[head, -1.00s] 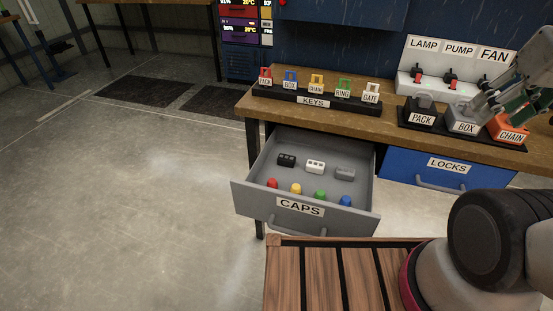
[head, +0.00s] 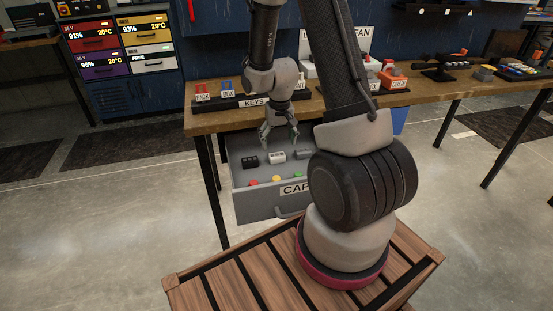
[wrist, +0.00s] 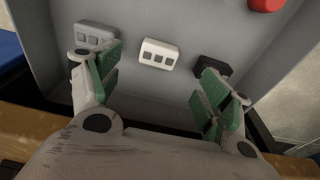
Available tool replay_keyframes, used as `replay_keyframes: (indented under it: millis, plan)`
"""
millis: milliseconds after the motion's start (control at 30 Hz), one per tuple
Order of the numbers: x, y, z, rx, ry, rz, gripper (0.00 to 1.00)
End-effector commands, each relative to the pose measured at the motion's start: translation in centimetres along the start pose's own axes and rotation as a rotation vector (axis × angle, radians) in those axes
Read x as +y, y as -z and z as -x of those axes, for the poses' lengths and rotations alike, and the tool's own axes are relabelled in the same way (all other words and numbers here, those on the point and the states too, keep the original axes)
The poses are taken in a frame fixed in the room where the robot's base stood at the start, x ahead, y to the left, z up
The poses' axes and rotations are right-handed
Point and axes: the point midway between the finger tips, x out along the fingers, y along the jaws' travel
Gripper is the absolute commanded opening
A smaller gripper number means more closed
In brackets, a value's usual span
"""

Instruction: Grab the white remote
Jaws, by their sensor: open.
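The white remote (head: 277,157) lies in the open grey drawer labelled CAPS (head: 262,208), between a black remote (head: 250,161) and a grey remote (head: 303,153). In the wrist view the white remote (wrist: 159,54) lies on the drawer floor, ahead of the gap between the green-padded fingers. The grey remote (wrist: 95,36) is to its left and the black remote (wrist: 211,68) to its right, partly behind a finger. My gripper (head: 279,146) is open and empty, pointing down above the remotes. It also shows in the wrist view (wrist: 158,88).
Red (head: 253,183), yellow (head: 276,178) and green (head: 298,175) caps lie nearer the drawer's front. The drawer walls surround the remotes closely.

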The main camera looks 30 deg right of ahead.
Motion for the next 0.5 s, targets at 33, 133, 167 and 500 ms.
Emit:
replay_keyframes:
  millis: [33, 133, 167, 500]
  plan:
    - [0.1, -0.1, -0.7, -0.005, -0.001, -0.003, 0.79]
    - [0.1, -0.1, -2.0, -0.007, -0.001, -0.002, 0.79]
    - [0.1, -0.1, -2.4, -0.007, -0.001, -0.002, 0.79]
    - [0.0, 0.2, -6.6, -0.008, 0.001, -0.001, 0.79]
